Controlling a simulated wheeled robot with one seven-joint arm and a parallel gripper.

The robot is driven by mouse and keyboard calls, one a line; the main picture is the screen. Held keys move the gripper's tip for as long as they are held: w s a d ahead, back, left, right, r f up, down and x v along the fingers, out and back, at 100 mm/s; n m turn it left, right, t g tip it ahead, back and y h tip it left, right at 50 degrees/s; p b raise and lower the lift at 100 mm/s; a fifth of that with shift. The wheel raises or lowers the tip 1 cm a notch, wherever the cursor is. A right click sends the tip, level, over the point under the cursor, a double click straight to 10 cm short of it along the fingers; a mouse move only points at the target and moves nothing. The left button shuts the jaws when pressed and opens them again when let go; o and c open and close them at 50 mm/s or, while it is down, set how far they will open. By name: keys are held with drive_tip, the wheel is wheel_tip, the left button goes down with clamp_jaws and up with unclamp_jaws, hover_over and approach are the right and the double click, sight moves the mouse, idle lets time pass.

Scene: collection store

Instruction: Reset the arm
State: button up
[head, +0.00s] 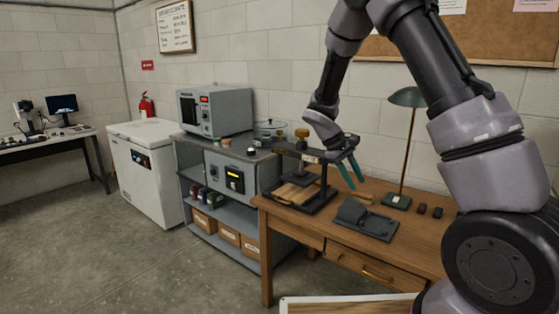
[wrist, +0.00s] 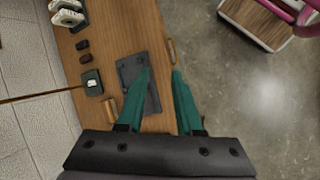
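My arm reaches in from the right of the head view and bends down over the wooden desk (head: 405,253). My gripper (head: 352,171) has green fingers that stand apart with nothing between them. In the wrist view, my gripper (wrist: 160,75) is open and empty above the desk, its fingertips over the dark flat tool (wrist: 139,82) and the desk's front edge. That dark tool also shows in the head view (head: 368,221). A black press frame (head: 318,198) stands on the desk just left of my gripper.
A desk lamp (head: 396,200) and small dark blocks (head: 437,212) stand toward the back. A shelf unit (head: 236,218) holds a grey oven (head: 213,111) and boxes. A white chest freezer (head: 147,165) is farther left. Floor in front is clear at left.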

drive_tip(key=s+d+r+m+t+y, duration=0.1)
drive_tip(key=s+r+m+y, duration=0.3)
drive_tip(key=r, duration=0.5)
drive_tip(key=s+d+r+m+t+y, duration=0.1)
drive_tip(key=s+r+m+t+y, duration=0.1)
drive_tip(key=s+r, duration=0.6)
drive_tip(key=s+r+m+t+y, duration=0.2)
drive_tip(key=s+r+m+t, duration=0.1)
drive_tip(key=s+r, duration=0.6)
drive_tip(key=s+t, duration=0.1)
drive_tip(key=s, duration=0.1)
drive_tip(key=shift+s+r+m+t, duration=0.2)
drive_tip(key=shift+s+m+t, duration=0.1)
drive_tip(key=shift+m+t, duration=0.1)
drive_tip(key=shift+a, duration=0.1)
